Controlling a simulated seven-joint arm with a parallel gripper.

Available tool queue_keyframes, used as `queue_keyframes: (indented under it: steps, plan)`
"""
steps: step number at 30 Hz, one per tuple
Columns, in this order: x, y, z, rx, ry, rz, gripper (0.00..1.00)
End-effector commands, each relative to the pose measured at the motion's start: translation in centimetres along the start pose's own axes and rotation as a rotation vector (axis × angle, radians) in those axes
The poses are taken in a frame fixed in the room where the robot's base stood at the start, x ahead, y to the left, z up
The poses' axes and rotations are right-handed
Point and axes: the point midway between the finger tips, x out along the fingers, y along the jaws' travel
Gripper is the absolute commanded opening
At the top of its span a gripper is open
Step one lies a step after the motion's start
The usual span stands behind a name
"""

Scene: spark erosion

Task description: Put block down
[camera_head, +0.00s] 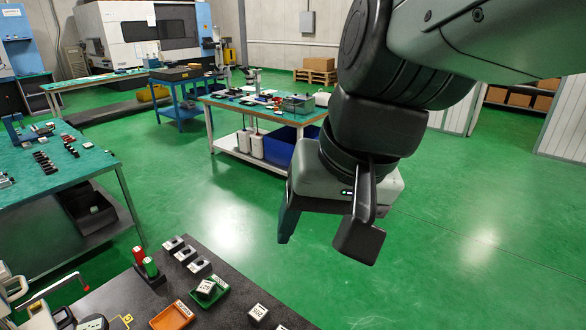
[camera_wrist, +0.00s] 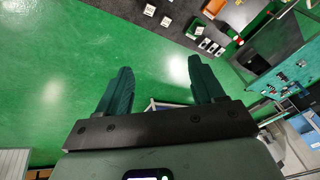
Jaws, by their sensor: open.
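A pale-topped block (camera_head: 205,287) sits tilted in the small green tray (camera_head: 222,283) on the dark table. Another pale-topped block (camera_head: 258,312) stands on the bare table to the right. Which block the task means cannot be told.
A workbench (camera_head: 60,160) stands at the left, with further benches (camera_head: 262,112) behind. Open green floor surrounds my gripper.

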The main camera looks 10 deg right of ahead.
Motion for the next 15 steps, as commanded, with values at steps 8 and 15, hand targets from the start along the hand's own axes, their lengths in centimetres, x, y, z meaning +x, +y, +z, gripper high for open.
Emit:
queue_keyframes:
  steps: [8, 15]
  plan:
    - [-4.0, 3.0, 1.5, -0.145, 0.197, 0.154, 0.68]
    - [-4.2, 3.3, 1.6, -0.153, 0.208, 0.165, 0.68]
